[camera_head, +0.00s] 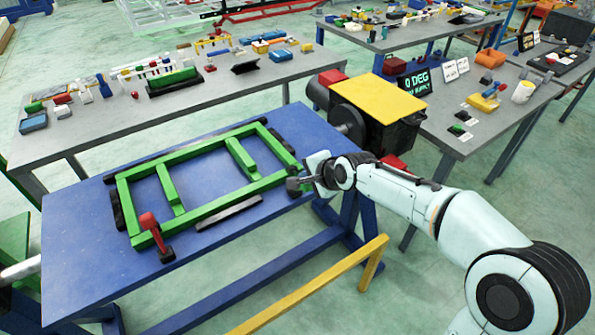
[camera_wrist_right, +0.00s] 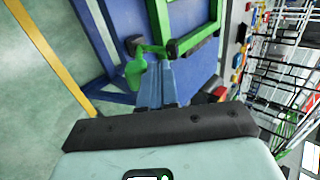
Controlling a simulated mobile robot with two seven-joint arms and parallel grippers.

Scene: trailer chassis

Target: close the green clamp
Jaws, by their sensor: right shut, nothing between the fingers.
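The green clamp (camera_wrist_right: 137,68) shows in the right wrist view at a corner of the green chassis frame (camera_wrist_right: 190,38), just left of my fingers. In the head view it is mostly hidden behind my right gripper. Its handle looks turned outward from the frame; I cannot tell whether the clamp is open or closed. My right gripper (camera_wrist_right: 157,84) is shut and empty, with its fingertips close beside the clamp. Contact is unclear. In the head view, my right gripper (camera_head: 302,184) is at the frame's right corner. My left gripper is out of view.
The frame lies on a blue table (camera_head: 85,250). A red clamp (camera_head: 151,230) is at its front left corner. A yellow-topped black box (camera_head: 375,98) stands behind my right gripper. A yellow rail (camera_head: 320,283) runs along the front. Grey tables with tools stand behind.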

